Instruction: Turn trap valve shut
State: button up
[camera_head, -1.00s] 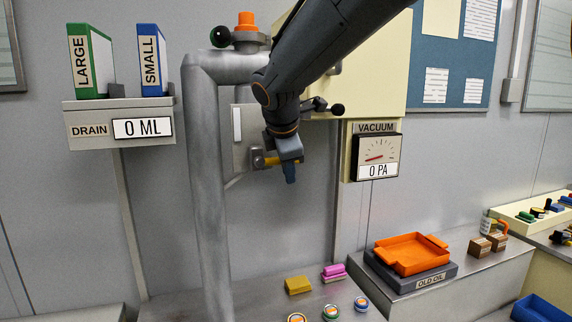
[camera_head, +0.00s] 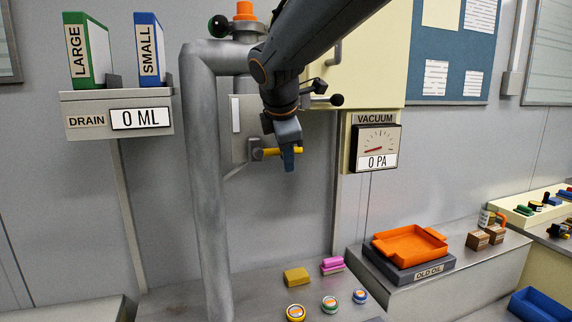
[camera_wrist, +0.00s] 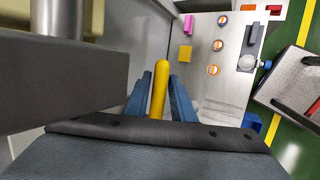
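The trap valve's yellow handle (camera_head: 296,150) sticks out to the right, about level, from a small grey fitting (camera_head: 255,148) on the wall beside the grey vertical pipe. My gripper (camera_head: 288,160) is at this handle, with its blue fingers hanging down over it. In the wrist view the yellow handle (camera_wrist: 159,90) lies between the two blue fingers of my gripper (camera_wrist: 160,84). The fingers are very close on either side. I cannot tell whether they touch it. The fitting's far side is hidden by my arm.
The vertical pipe (camera_head: 208,190) stands just left of the valve. A vacuum gauge (camera_head: 376,148) reading 0 PA is to the right, and a drain display (camera_head: 141,118) reads 0 ML at left. Below are an orange tray (camera_head: 408,242) and small jars (camera_head: 329,304) on metal benches.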

jog(key=b+v, duration=0.1)
jog(key=v, duration=0.4)
jog(key=shift+s+r, duration=0.25)
jog(key=shift+r, duration=0.05)
